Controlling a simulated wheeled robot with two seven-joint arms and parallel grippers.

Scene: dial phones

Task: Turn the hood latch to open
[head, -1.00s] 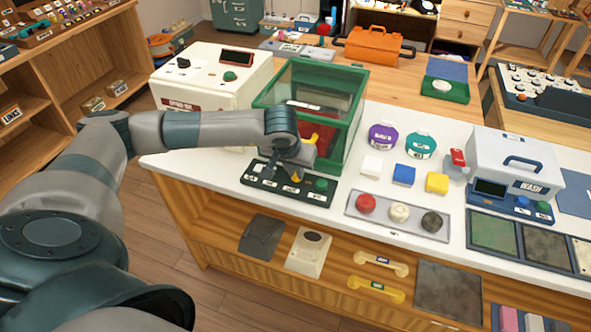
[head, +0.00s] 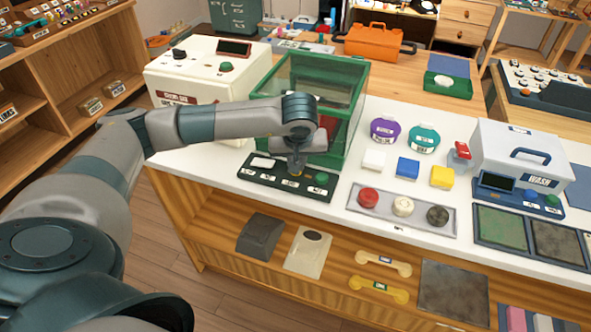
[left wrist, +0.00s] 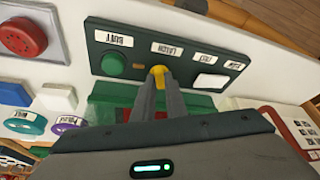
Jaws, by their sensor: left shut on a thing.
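The green-framed glass hood (head: 345,140) stands on the white counter behind a dark control panel (head: 262,180). The panel carries labels, a white button and a green button (head: 321,178); in the left wrist view the panel (left wrist: 222,60) appears upside down, with a LATCH label (left wrist: 167,49). My left gripper (head: 296,174) reaches down onto the panel from above. In the left wrist view its fingers (left wrist: 159,80) are shut on the small yellow latch knob (left wrist: 158,70), which they partly cover. The knob's turn angle is hard to tell. My right gripper is not in view.
A white box with a dial (head: 208,75) stands left of the hood. Right are purple (head: 385,130) and teal (head: 423,137) round pieces, coloured blocks, a grey tray (head: 450,222) of round knobs and a WASH machine (head: 520,155). The shelf below holds handset-shaped parts.

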